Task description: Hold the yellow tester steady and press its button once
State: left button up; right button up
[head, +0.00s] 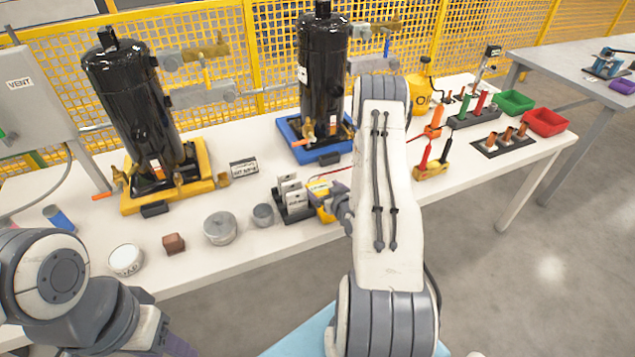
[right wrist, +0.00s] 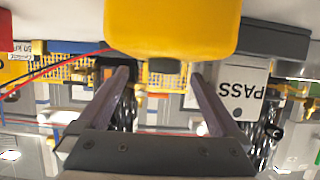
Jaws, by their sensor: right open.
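The yellow tester (head: 326,213) stands near the table's front edge, beside a dark rack of grey plates. My right arm covers part of its right side. My right gripper (head: 340,204) is close beside the tester in the head view, with its tips partly hidden. In the right wrist view, the open right gripper (right wrist: 160,82) has its two fingers spread apart, and a yellow body (right wrist: 172,28), seemingly the tester, fills the top centre. I cannot tell whether the fingers touch it. The button is not discernible. My left arm shows at lower left, with its fingertips out of view.
The rack of plates (head: 293,197) is close left of the tester. Grey cylinders (head: 220,228) stand farther left. Black compressors on yellow (head: 190,197) and blue bases (head: 290,133) stand behind. A yellow holder (head: 430,172) with red and black probes is to the right. A red wire runs nearby.

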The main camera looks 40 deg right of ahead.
aim_at(316, 182)
pick_arm(q)
jog(key=shift+r, duration=0.3)
pick_arm(e)
jog(key=x, duration=0.6)
jog(key=shift+w+d+f, duration=0.1)
jog(key=shift+w+d, duration=0.05)
jog(key=shift+w, duration=0.05)
jog(key=c, duration=1.4)
jog(key=shift+c, duration=0.2)
pick_arm(q)
grip_shut()
dwell(0.7)
